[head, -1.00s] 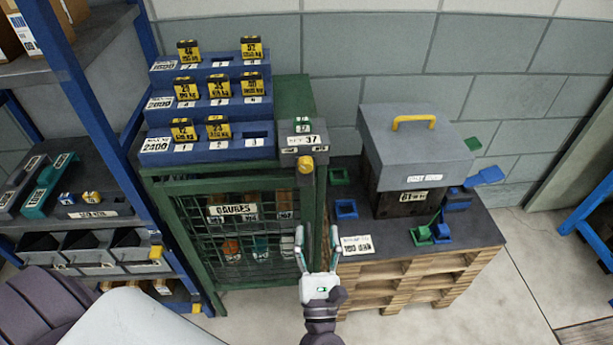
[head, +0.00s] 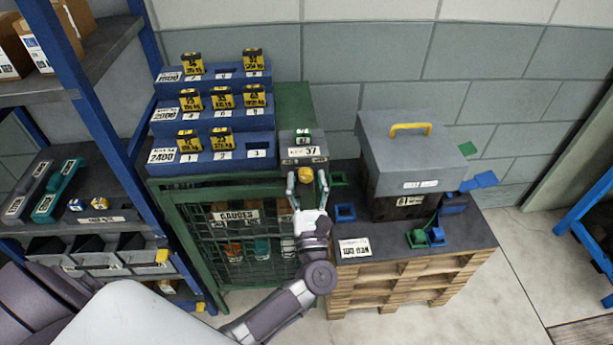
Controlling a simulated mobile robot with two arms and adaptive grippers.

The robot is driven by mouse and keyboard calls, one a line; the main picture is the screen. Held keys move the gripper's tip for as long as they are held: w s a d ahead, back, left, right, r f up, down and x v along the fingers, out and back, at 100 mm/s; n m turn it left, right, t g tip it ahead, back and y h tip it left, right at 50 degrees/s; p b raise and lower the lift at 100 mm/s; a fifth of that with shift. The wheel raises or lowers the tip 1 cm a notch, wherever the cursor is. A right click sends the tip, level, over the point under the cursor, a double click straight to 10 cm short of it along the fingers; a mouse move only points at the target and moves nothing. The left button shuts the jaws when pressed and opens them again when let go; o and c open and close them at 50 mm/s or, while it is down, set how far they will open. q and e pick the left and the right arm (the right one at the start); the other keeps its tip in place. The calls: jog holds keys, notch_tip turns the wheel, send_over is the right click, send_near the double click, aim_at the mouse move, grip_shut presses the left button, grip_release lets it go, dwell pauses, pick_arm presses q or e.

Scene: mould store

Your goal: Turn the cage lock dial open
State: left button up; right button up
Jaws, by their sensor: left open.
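The green mesh cage (head: 178,222) stands left of centre, its door closed, with a "GAUGES" label on the mesh. The yellow lock dial (head: 306,174) sits at the upper right corner of the cage front, below a grey box (head: 303,153) marked 37. My left gripper (head: 307,181) is open, with its two fingertips on either side of the dial. I cannot tell whether the fingers touch it. My left arm covers part of the cage's right edge. My right gripper is not in view.
Blue stepped racks (head: 211,147) with yellow tags stand on top of the cage. Right of it, a pallet stack (head: 400,285) carries a grey lidded box (head: 415,160) and small blue and green trays. A blue shelf (head: 70,143) stands left. Floor is free at right.

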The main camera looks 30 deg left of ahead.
pick_arm(q)
jog(key=shift+w, duration=0.1)
grip_shut()
dwell(0.3)
